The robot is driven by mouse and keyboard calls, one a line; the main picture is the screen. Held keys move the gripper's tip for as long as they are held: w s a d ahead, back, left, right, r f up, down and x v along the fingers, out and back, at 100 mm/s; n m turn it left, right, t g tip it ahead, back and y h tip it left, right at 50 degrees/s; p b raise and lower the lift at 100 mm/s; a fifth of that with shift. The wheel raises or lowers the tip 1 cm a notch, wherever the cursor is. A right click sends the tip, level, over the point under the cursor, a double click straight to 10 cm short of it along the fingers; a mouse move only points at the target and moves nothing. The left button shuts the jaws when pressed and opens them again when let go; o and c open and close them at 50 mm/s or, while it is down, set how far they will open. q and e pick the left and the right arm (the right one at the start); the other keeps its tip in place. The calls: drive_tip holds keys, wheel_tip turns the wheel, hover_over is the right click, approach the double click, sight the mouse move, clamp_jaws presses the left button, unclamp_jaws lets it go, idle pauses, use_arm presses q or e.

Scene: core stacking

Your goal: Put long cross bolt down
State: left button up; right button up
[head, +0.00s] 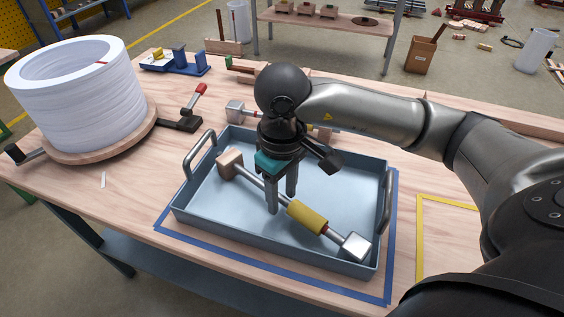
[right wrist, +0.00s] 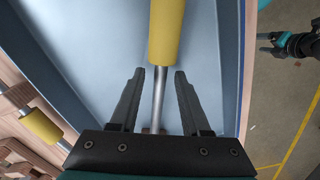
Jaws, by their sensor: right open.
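A long bolt (head: 262,187) with a yellow sleeve, a pale block at one end and a silver block at the other lies diagonally in the blue tray (head: 180,210). My right gripper (head: 281,203) is above the tray, with its fingers pointing down on either side of the bolt's rod. In the right wrist view, the bolt's rod (right wrist: 158,100) runs between the open fingers (right wrist: 158,75), with a gap on each side. What appears to be my left gripper (right wrist: 265,42) shows small at the right edge of that view, over the floor.
A second bolt (head: 236,111) lies behind the tray, partly hidden by my arm. A white coil (head: 75,105) on a round wooden base and a red-handled clamp (head: 183,123) stand left. Blue tape surrounds the tray; a yellow-taped area (head: 421,240) lies right.

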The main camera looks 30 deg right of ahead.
sight(282, 197)
use_arm(q)
drive_tip(key=s+a+f+p, duration=0.3)
drive_tip(key=s+a+f, duration=0.1)
drive_tip(key=s+f, duration=0.1)
drive_tip(key=shift+f, duration=0.25)
use_arm(e)
wheel_tip(282, 197, up, 12)
use_arm(q)
drive_tip(key=shift+d, duration=0.1)
